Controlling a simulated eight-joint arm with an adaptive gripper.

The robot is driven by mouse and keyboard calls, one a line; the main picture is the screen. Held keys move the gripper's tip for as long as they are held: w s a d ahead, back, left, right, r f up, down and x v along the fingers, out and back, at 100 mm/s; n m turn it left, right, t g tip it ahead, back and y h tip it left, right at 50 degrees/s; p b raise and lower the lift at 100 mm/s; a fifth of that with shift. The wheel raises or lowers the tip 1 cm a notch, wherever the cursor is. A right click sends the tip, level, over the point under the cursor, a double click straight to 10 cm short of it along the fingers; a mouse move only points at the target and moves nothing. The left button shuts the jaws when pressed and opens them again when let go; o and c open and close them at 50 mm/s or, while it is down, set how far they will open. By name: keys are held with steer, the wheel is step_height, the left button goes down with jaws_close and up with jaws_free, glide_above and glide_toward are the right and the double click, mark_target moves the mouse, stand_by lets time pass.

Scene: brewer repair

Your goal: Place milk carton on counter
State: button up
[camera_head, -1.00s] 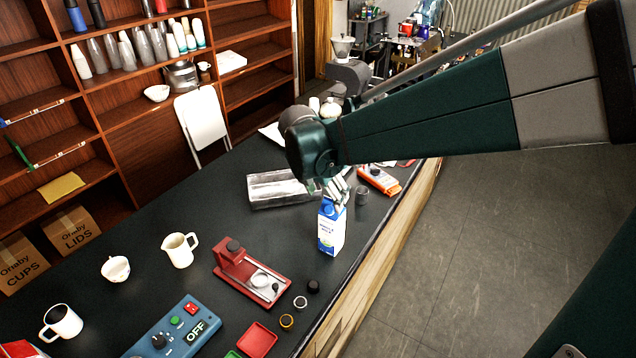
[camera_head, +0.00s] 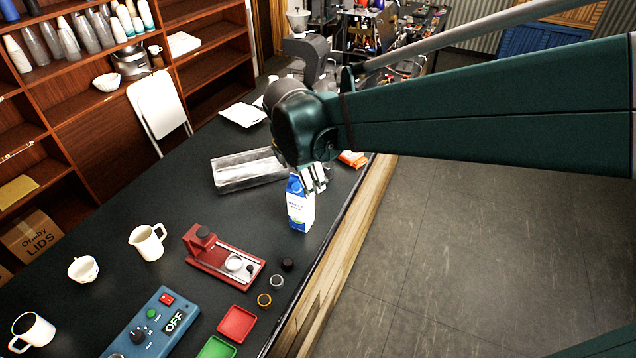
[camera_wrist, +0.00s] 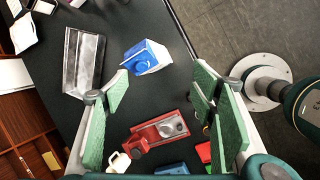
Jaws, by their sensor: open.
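The blue-and-white milk carton (camera_head: 300,207) stands upright on the dark counter (camera_head: 190,205), close to its right edge. In the wrist view the carton (camera_wrist: 147,56) shows from above, beyond the fingertips and a little left of the middle between them. My gripper (camera_head: 314,180) is at the carton's top, partly in front of its upper right side. In the wrist view my gripper (camera_wrist: 163,85) has its green-padded fingers spread wide with nothing between the pads. Whether a finger touches the carton cannot be told.
A red device (camera_head: 222,256), small rings, a black knob (camera_head: 288,264) and a blue OFF panel (camera_head: 150,325) are nearer. The floor opens right of the counter edge.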

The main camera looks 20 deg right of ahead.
steer(key=s+d+r+m+t+y, duration=0.2)
steer(key=s+m+t, duration=0.1)
steer(key=s+m, duration=1.6)
steer(key=shift+d+m, duration=0.2)
steer(key=shift+m, duration=0.6)
